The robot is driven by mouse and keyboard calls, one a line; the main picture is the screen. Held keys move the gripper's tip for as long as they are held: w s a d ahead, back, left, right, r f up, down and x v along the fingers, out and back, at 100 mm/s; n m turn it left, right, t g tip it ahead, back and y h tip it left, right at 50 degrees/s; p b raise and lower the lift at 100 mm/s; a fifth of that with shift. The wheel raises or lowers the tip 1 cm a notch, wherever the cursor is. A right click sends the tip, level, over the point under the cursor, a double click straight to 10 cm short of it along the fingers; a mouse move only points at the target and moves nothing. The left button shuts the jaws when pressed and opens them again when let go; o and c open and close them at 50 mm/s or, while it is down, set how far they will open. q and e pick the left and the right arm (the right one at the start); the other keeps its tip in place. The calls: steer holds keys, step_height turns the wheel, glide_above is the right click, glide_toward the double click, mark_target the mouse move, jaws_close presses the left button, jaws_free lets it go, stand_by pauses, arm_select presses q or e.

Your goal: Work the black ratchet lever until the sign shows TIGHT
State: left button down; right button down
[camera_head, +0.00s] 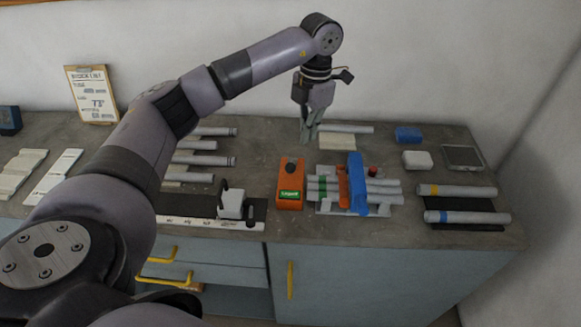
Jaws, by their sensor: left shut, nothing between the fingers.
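My left gripper (308,136) points down, shut and empty, behind the jig near the back of the bench. The jig holds several grey tubes (386,190) with an orange upright piece (344,188) and a blue clamp piece (357,184) across them. An orange box (290,172) stands just left of the jig, with a dark round part on top. A small green sign (290,195) is on its front; its lettering is too small to read surely. I cannot make out a black ratchet lever with certainty. My right gripper is out of view.
A white block (231,204) sits on a black-and-white measuring strip at the front edge. Several loose tubes (203,145) lie behind it. Two tubes (467,216) rest on a black mat at right. A blue block (408,134) and a white block (417,160) stand behind them.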

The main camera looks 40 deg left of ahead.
arm_select(q)
steer(key=shift+w+r, duration=0.15)
steer(key=shift+r, duration=1.5)
